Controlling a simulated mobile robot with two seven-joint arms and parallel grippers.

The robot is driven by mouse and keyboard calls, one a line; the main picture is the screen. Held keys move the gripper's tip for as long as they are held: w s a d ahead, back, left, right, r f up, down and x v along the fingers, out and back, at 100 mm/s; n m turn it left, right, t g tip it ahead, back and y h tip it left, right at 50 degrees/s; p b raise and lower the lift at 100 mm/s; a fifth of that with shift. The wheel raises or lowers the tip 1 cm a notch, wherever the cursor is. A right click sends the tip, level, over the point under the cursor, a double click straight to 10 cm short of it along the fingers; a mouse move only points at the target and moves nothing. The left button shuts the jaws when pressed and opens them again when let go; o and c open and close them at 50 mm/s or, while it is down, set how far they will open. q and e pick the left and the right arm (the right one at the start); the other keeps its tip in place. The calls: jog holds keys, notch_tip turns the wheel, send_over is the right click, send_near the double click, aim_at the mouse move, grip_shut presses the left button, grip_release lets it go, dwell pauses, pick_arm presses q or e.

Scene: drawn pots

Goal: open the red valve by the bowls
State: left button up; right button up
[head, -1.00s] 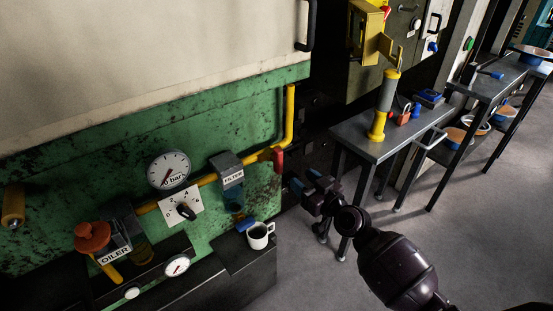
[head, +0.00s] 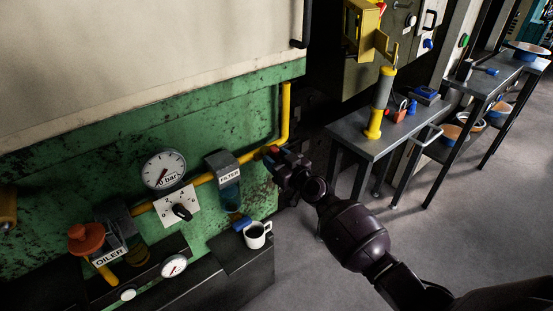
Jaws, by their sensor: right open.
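The red valve (head: 271,149) sits on the yellow pipe (head: 246,158), to the right of the box marked FILTER and its clear blue-tinted bowl (head: 230,194). Only a little red shows, as my right gripper covers the rest of the handle. My right gripper (head: 271,161) is open, with its fingertips at the handle. I cannot tell if they touch it or stand on both sides of it. The box marked OILER (head: 116,222) and its bowl (head: 137,253) are farther left. My left gripper is not in view.
A pressure gauge (head: 164,169) and a black knob (head: 181,211) are on the green panel. A white mug (head: 257,235) stands on the dark ledge below the valve. A grey table (head: 361,143) and shelves with several bowls are to the right.

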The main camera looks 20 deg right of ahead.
grip_shut()
jog(key=shift+m, duration=0.3)
jog(key=m, duration=0.4)
jog(key=shift+w+d+f+b, duration=0.1)
jog(key=shift+d+b, duration=0.1)
jog(key=shift+b, duration=0.2)
jog(key=m, duration=0.4)
jog(key=shift+d+f+m, duration=0.1)
jog(key=shift+d+m, duration=0.05)
jog(key=shift+m, duration=0.25)
jog(key=m, duration=0.4)
jog(key=shift+d+f+m+b, duration=0.1)
jog(key=shift+f+m+b, duration=0.05)
jog(key=shift+m+b, duration=0.2)
jog(key=shift+w+f+m, duration=0.1)
jog(key=shift+f+m, duration=0.05)
jog(key=shift+m, duration=1.7)
